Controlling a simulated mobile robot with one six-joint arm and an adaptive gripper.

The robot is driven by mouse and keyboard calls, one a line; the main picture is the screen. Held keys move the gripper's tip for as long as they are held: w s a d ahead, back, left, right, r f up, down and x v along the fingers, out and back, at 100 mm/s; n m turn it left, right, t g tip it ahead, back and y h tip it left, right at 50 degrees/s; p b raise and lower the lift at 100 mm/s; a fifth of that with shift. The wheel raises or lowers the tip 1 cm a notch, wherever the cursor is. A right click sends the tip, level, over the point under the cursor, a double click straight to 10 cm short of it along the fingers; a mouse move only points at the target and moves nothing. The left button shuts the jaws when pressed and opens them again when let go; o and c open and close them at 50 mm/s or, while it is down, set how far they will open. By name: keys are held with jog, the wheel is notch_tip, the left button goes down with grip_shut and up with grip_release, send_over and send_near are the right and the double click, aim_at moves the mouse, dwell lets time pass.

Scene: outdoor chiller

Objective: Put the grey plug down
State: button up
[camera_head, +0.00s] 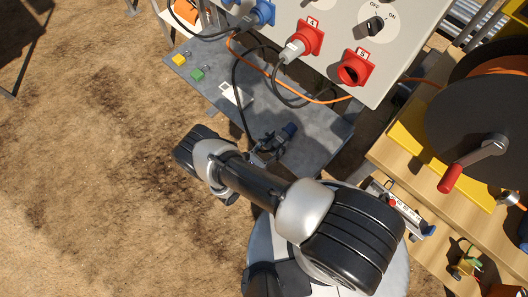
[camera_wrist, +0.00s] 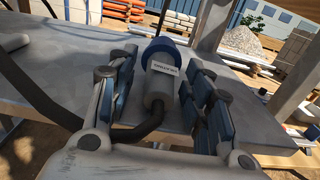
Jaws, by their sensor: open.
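The grey plug (camera_wrist: 158,88) has a blue collar and a white label on its body. In the wrist view it lies on the grey metal shelf (camera_wrist: 245,110), its blue end pointing away from me. A black cable runs from its near end to the left. My gripper (camera_wrist: 160,68) is open, with one blue-padded finger on each side of the plug. Whether either pad touches it I cannot tell.
A panel (camera_head: 340,45) with red sockets stands behind the shelf; a plug (camera_head: 293,50) with a black cable sits in socket 4. Yellow (camera_head: 179,60) and green (camera_head: 197,75) blocks lie on the shelf's left part. A cable reel (camera_head: 480,130) stands at the right.

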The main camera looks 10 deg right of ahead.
jog(key=p+v, duration=0.1)
jog(key=v, duration=0.9)
jog(key=shift+s+a, duration=0.15)
jog(key=shift+a, duration=0.1)
jog(key=w+d+r+m+g+y, duration=0.1)
jog(key=w+r+m+g+y, duration=0.15)
jog(key=r+m+g, duration=0.8)
jog(key=w+d+r+m+g+y, duration=0.1)
jog(key=w+r+m+y, duration=0.15)
jog(key=r, duration=1.55)
jog(key=s+d+r+m+t+y, duration=0.2)
jog(key=s+d+r+m+y, duration=0.2)
jog(key=r, duration=0.6)
jog(key=s+d+r+m+t+y, duration=0.3)
jog(key=s+d+r+m+y, duration=0.1)
jog(key=s+r+m, duration=0.4)
jog(key=s+r+y, duration=0.1)
jog(key=s+r, duration=0.1)
jog(key=s, duration=0.1)
jog(key=shift+r+t+y, duration=0.3)
jog(key=shift+r+t, duration=0.05)
jog(key=shift+d, duration=0.1)
